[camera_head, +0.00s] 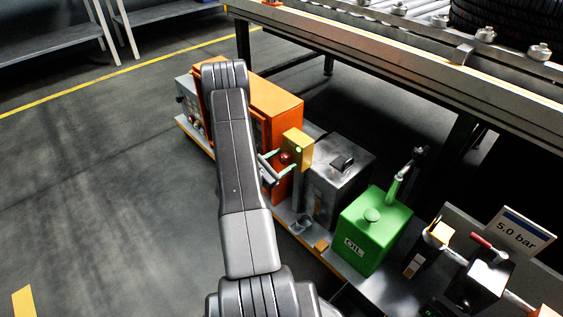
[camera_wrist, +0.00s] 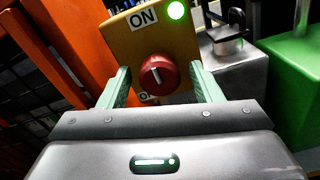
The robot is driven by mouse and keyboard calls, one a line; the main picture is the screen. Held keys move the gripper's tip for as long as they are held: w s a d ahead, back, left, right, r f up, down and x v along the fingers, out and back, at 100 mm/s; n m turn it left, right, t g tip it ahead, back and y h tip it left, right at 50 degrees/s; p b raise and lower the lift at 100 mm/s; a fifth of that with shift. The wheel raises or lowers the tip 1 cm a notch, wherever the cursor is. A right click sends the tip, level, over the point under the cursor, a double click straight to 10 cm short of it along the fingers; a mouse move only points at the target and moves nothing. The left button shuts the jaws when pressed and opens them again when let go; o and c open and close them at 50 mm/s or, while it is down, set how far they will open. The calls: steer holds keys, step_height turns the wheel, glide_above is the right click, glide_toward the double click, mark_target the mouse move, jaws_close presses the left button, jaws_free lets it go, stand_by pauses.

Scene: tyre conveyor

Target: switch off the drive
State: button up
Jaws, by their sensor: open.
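A yellow switch box (camera_wrist: 187,42) with a red rotary knob (camera_wrist: 158,75) is close ahead in the wrist view. An ON label (camera_wrist: 143,17) is above the knob, and a lit green lamp (camera_wrist: 175,10) is at the upper right. A second label (camera_wrist: 148,97) below the knob is partly hidden. The knob has a white mark; which label it points to is hard to tell. My gripper (camera_wrist: 161,68) is open, its pale green fingers left and right of the knob with gaps. In the head view the box (camera_head: 298,143) stands just beyond my gripper (camera_head: 279,164).
An orange cabinet (camera_head: 275,105) is left of the box. A grey metal box (camera_head: 340,175), a green oil can (camera_head: 372,228) and pressure fittings (camera_head: 480,275) with a "5.0 bar" sign (camera_head: 515,230) are to the right. The conveyor (camera_head: 400,48) overhangs behind. Floor at left is clear.

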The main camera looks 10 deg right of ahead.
steer(key=c, duration=1)
steer(key=n+p, duration=0.1)
steer(key=n, duration=0.3)
steer(key=shift+n, duration=0.3)
steer(key=n+p, duration=0.1)
steer(key=n, duration=0.3)
steer(key=shift+n, duration=0.3)
steer(key=n+p, duration=0.1)
steer(key=n, duration=0.3)
steer(key=shift+n+p, duration=0.3)
steer(key=shift+p, duration=0.05)
steer(key=shift+n+p, duration=0.6)
steer(key=shift+n, duration=1.5)
